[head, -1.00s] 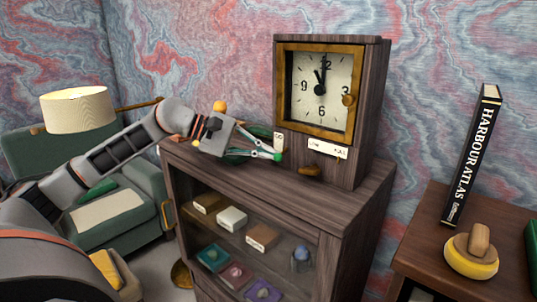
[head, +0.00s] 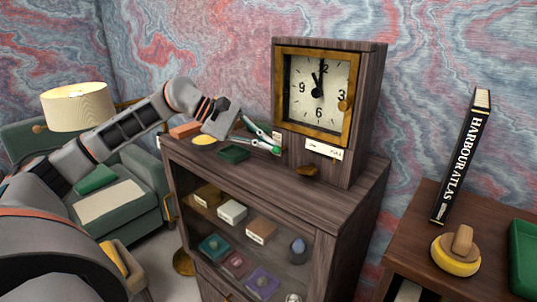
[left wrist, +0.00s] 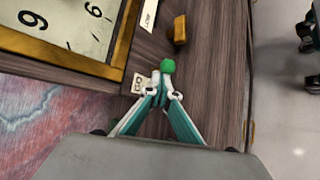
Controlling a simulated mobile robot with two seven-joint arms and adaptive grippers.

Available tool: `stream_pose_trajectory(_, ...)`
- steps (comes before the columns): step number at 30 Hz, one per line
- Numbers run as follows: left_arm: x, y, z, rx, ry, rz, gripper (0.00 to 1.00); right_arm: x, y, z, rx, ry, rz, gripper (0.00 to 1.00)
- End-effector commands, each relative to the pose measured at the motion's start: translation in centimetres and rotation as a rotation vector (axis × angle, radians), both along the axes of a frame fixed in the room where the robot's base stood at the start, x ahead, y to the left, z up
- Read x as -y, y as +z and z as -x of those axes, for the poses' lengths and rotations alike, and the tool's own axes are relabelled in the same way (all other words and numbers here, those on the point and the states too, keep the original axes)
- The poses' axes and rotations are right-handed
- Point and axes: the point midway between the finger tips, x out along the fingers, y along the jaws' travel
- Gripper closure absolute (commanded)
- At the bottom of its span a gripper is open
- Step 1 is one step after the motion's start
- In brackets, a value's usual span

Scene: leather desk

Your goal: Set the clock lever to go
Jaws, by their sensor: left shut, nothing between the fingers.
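A wooden clock (head: 336,135) with a brass-framed dial stands on the cabinet. A small green ball knob (left wrist: 167,66) shows beside a white GO label (left wrist: 138,85) on the clock's wood in the left wrist view. My left gripper (left wrist: 159,82) is shut and empty, its tips close together just short of the green ball; I cannot tell whether they touch it. In the head view my left gripper (head: 274,144) reaches the clock's lower left edge. A wooden knob (left wrist: 180,30) and another white label (left wrist: 150,14) are farther along. My right gripper is not in view.
The glass-fronted cabinet (head: 322,248) holds several small boxes. A green box (head: 233,154) and a yellow item (head: 204,139) lie on its top below my left arm. A side table (head: 410,250) with a black book (head: 463,155) stands at right.

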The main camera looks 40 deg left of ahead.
Motion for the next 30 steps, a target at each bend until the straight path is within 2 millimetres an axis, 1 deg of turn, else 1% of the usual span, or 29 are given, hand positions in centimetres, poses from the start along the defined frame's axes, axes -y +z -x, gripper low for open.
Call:
stream_pose_trajectory(11,0.00,0.33,0.07,0.000,0.000,0.000,1.00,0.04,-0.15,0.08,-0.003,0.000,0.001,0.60)
stream_pose_trajectory(30,0.00,0.34,0.05,0.000,0.000,0.000,1.00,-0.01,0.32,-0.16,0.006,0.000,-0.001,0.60)
